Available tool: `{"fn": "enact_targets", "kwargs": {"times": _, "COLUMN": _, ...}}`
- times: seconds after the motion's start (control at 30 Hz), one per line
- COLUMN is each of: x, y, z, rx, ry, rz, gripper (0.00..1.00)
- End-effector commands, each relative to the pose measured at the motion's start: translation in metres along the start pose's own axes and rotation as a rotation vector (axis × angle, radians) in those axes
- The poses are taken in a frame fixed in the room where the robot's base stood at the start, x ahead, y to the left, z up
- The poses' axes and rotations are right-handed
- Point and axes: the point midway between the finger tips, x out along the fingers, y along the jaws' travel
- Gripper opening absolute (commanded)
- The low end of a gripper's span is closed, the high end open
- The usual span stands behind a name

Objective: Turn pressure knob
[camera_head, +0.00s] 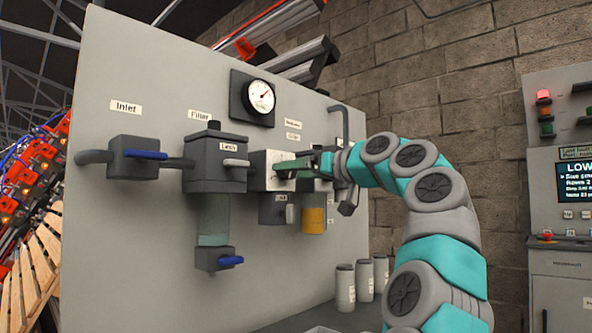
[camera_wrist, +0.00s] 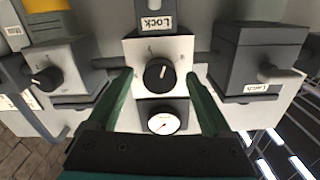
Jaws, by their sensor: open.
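The dark round pressure knob (camera_wrist: 158,73) sits on a white-faced block (camera_wrist: 182,48) in the middle of the wrist view, with small marks around it. In the head view the block (camera_head: 257,163) shows beneath the gauge, and the knob is hidden behind my gripper (camera_head: 290,166). My gripper (camera_wrist: 163,100) is open, its two green fingers on either side of the knob with gaps between. I cannot tell whether the fingertips reach the knob's depth. The round pressure gauge (camera_head: 261,96) is above the block; it also shows in the wrist view (camera_wrist: 163,123).
A block labelled Lock (camera_head: 273,209) is below the regulator. The filter (camera_head: 214,172) with its latch handle (camera_head: 236,162) stands to the left. Several bottles (camera_head: 345,288) stand below.

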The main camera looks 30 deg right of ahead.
Motion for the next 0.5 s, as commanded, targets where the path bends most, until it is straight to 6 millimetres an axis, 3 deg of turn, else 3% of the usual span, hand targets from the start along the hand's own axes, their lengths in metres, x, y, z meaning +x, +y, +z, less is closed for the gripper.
{"fn": "enact_targets", "kwargs": {"times": 0.17, "x": 0.0001, "y": -0.0001, "z": 0.0003, "rx": 0.000, "ry": 0.000, "rz": 0.000, "gripper": 0.84}}
{"fn": "enact_targets", "kwargs": {"times": 0.5, "x": 0.0001, "y": -0.0001, "z": 0.0003, "rx": 0.000, "ry": 0.000, "rz": 0.000, "gripper": 0.46}}
